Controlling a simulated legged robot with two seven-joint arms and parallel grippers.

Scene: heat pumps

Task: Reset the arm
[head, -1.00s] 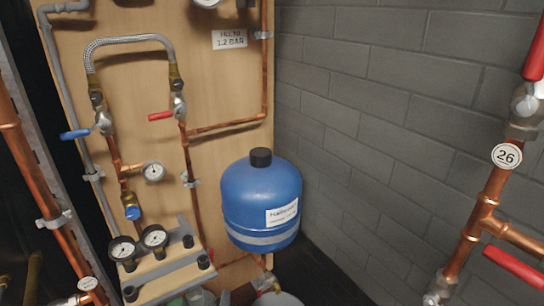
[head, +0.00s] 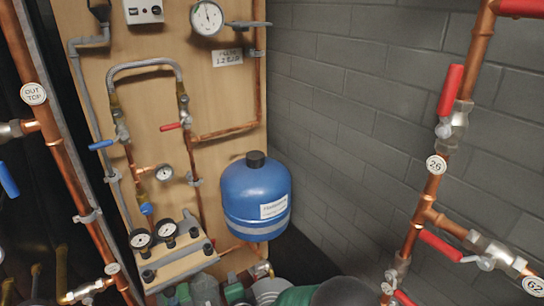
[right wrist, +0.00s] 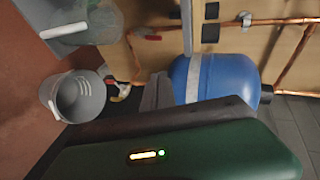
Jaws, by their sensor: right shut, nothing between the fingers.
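My right gripper (right wrist: 157,90) shows in the right wrist view as a dark grey finger part above its green housing with small lights. It is shut and empty. It points toward the blue tank (right wrist: 215,80), and I cannot tell the gap between them. In the head view, a green and dark part of my right arm shows at the bottom edge, below the blue tank (head: 256,197); its fingertips cannot be made out there. My left gripper is not in view.
A wooden panel (head: 235,100) carries copper pipes, gauges and valves with red and blue handles. A grey bucket (right wrist: 80,95) stands on the reddish floor.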

